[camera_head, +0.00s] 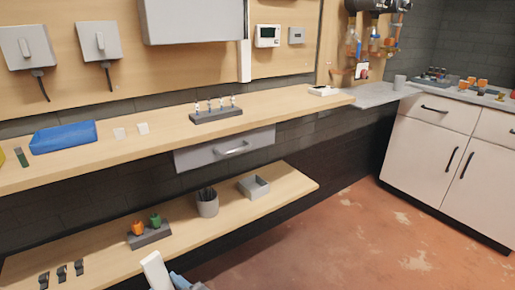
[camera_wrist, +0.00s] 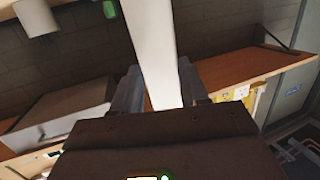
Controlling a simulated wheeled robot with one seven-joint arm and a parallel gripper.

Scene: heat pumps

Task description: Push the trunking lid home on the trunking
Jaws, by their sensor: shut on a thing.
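My gripper (camera_wrist: 157,88) is shut on a long white strip, the trunking lid (camera_wrist: 152,45), which runs up between the two grey fingers in the wrist view. In the head view, a white end that looks like the lid (camera_head: 156,270) shows at the bottom edge, tilted, with a bit of my gripper (camera_head: 184,283) beside it. A white vertical trunking (camera_head: 244,55) is on the wooden wall board, below and right of a large grey box. The lid is well apart from it. The lower part of the lid is hidden in the wrist view.
A long wooden shelf (camera_head: 160,137) runs under the board, with a blue tray (camera_head: 63,137) and a small rack (camera_head: 216,113). A grey drawer (camera_head: 222,149) hangs beneath. A lower shelf (camera_head: 100,245) holds several small items. The floor at right is clear before white cabinets (camera_head: 440,150).

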